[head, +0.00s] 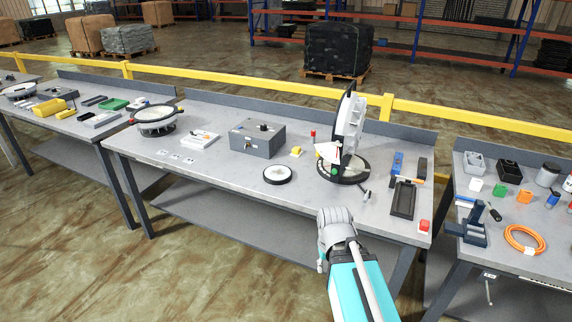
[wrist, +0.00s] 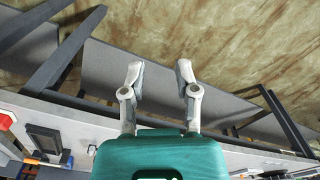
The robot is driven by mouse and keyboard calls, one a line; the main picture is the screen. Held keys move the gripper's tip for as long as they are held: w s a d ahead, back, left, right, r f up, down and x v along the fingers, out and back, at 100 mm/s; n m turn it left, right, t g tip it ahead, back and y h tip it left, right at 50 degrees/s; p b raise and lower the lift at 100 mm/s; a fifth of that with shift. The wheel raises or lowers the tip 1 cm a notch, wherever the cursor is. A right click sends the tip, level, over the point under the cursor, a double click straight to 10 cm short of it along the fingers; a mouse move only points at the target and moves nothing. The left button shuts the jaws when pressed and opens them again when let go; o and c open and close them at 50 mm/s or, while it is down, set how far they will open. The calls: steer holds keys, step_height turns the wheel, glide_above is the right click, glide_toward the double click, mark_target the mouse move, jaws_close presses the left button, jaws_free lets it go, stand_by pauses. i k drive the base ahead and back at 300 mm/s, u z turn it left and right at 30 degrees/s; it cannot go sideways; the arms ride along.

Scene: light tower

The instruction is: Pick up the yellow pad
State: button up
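A small yellow piece (head: 296,151), which looks like the yellow pad, lies on the middle grey workbench (head: 225,178). Floor and the bench's lower shelf lie behind the fingers. In the head view my arm reaches the bench's front edge, well short of the yellow piece, and the fingers cannot be made out. The yellow piece is not seen in the wrist view.
A black tray (head: 403,199) and red button (head: 424,226) lie at right. Other yellow items (head: 49,107) lie on the left bench. The bench's front middle is clear.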

mark_target(296, 151)
steer(key=z, duration=1.25)
steer(key=i, duration=0.7)
steer(key=u, duration=1.4)
